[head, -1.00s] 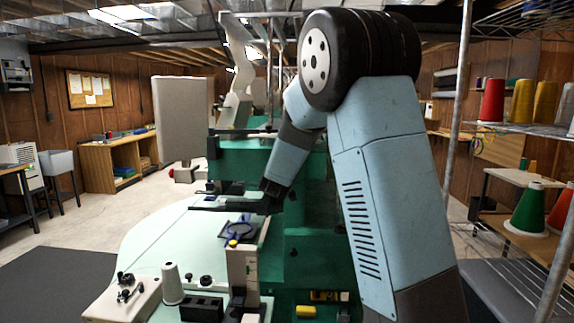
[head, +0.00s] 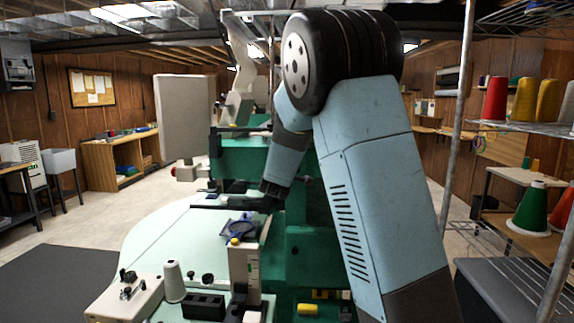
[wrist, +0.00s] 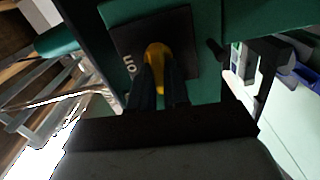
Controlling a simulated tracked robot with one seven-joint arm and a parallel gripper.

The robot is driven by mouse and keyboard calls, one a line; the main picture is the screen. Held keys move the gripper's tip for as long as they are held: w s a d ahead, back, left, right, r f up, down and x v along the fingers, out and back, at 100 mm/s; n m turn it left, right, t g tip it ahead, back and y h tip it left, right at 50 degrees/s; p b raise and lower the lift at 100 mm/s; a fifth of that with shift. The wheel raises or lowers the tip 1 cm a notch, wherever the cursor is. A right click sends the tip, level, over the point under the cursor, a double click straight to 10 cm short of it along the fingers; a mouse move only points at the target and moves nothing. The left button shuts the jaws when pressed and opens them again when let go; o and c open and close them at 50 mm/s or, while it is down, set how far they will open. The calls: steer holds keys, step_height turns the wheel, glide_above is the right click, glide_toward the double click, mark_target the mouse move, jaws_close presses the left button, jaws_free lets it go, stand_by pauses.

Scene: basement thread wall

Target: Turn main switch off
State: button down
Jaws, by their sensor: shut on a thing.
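The main switch is a yellow handle (wrist: 157,56) on a dark square plate (wrist: 183,40) with small white lettering, fixed to a green surface. My gripper (wrist: 158,78) is shut on the yellow handle, with a dark finger on each side of it. The handle's rounded end shows beyond the fingers, and its lower part is hidden between them. In the head view my gripper (head: 262,203) is at the green machine, and I cannot make out the switch there.
The green machine (head: 240,160) has a pale table (head: 150,245) with small parts and a white cone (head: 172,280). A wire shelf with thread cones (head: 548,100) stands on the right. Open floor (head: 110,205) lies at the left.

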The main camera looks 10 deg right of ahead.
steer(key=shift+a+f+n, duration=0.15)
steer(key=shift+f+n, duration=0.25)
steer(key=shift+n, duration=0.2)
steer(key=c, duration=1.2)
jaws_free()
steer(key=shift+r, duration=0.1)
steer(key=shift+o, duration=0.5)
steer(key=shift+r, duration=0.1)
steer(key=shift+s, duration=0.1)
steer(key=v, duration=1.3)
steer(key=shift+s, duration=0.3)
